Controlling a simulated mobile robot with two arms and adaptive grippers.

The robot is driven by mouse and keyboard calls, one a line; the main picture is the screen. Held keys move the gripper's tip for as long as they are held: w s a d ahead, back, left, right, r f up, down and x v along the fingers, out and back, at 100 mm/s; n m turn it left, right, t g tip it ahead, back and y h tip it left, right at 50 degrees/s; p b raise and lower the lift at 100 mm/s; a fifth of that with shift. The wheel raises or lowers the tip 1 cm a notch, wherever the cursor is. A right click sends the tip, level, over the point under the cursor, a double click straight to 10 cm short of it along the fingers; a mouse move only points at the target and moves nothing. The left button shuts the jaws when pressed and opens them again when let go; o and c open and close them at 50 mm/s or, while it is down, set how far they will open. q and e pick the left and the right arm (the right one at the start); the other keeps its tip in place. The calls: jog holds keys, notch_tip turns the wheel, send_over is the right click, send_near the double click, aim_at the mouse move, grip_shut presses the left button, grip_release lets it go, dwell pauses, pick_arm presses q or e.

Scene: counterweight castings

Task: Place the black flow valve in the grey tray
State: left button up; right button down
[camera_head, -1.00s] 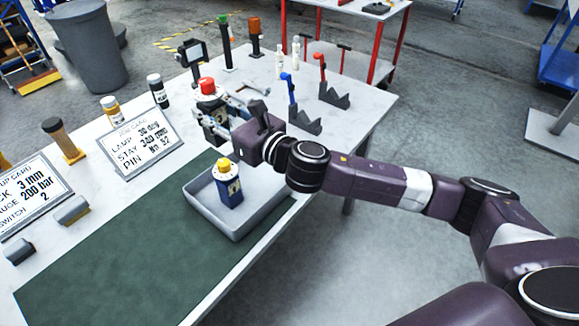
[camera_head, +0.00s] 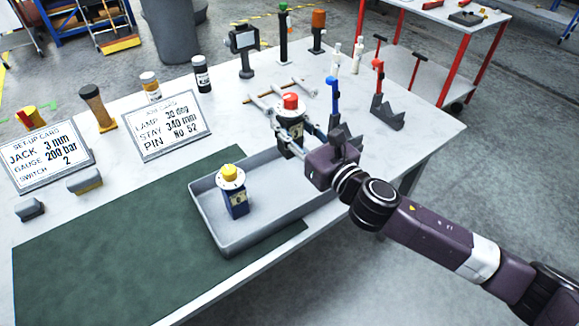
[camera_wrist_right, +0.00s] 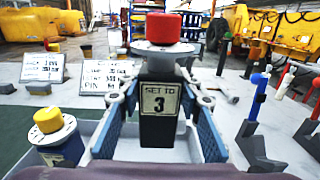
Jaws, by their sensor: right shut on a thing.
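The black flow valve (camera_wrist_right: 157,120) has a red knob, a white dial and a label reading "SET TO 3". It also shows in the head view (camera_head: 290,125), upright between the fingers of my right gripper (camera_head: 292,136), which is shut on it. The grey tray (camera_head: 262,235) sits on the table, partly on the green mat. The valve appears at the tray's far right end; its height above the floor of the tray is hard to tell. A blue valve with a yellow knob (camera_head: 235,195) stands upright inside the tray at the left. My left gripper is not in view.
Two cards (camera_head: 45,158) (camera_head: 172,125) stand on the table, with bottles (camera_head: 201,74) behind. Levers with blue (camera_head: 333,100) and red (camera_head: 377,95) handles stand to the right of my gripper. The tray's middle and right part looks empty.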

notch_tip(320, 180, down, 7)
jog(key=shift+w+d+f+b, duration=0.1)
jog(key=shift+b, duration=0.65)
jog(key=shift+f, duration=0.55)
notch_tip(320, 180, down, 3)
jog(key=shift+f+b, duration=0.2)
jog(key=shift+b, duration=0.5)
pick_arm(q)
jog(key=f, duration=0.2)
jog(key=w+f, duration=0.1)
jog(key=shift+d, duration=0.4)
pick_arm(e)
jog(key=shift+f, duration=0.1)
jog(key=shift+f, duration=0.15)
jog(key=c, duration=1.4)
grip_release()
jog(key=shift+f, duration=0.1)
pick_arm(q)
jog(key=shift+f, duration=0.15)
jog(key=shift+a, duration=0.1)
